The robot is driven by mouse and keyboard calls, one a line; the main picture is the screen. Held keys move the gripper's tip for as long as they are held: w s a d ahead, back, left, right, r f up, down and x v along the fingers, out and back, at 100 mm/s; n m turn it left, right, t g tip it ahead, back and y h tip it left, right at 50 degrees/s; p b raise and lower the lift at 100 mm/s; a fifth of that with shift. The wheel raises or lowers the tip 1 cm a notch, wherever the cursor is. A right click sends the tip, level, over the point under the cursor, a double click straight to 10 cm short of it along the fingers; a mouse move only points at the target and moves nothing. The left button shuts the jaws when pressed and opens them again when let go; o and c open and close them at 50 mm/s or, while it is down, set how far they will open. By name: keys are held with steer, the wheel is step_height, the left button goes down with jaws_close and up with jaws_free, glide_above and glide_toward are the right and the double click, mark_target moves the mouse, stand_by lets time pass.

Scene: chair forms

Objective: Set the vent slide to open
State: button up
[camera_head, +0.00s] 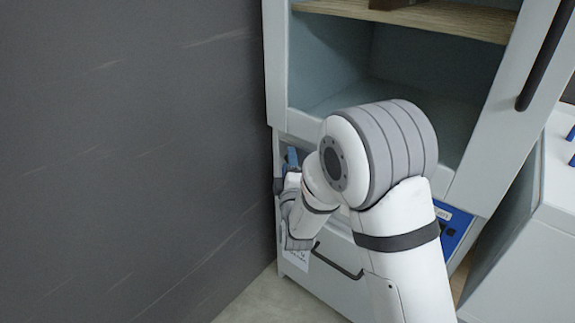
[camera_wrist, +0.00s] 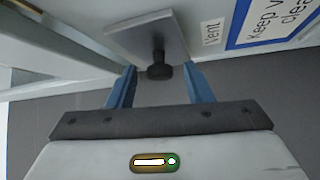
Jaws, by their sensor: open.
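The vent slide shows in the wrist view as a grey plate (camera_wrist: 138,36) with a short black knob (camera_wrist: 160,71) standing out from it. A small label reading "Vent" (camera_wrist: 212,33) is just right of the plate. My gripper (camera_wrist: 159,78) is open, with one blue finger on each side of the knob. The knob lies between the fingertips, and a gap shows on both sides. In the head view my gripper (camera_head: 292,157) is at the left edge of the pale cabinet, mostly behind my arm. The slide is hidden there.
A blue-bordered sign (camera_wrist: 240,25) is right of the label. A dark wall (camera_head: 130,150) stands close on the left.

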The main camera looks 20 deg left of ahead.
steer(key=shift+w, duration=0.15)
steer(key=shift+c, duration=0.4)
jaws_close()
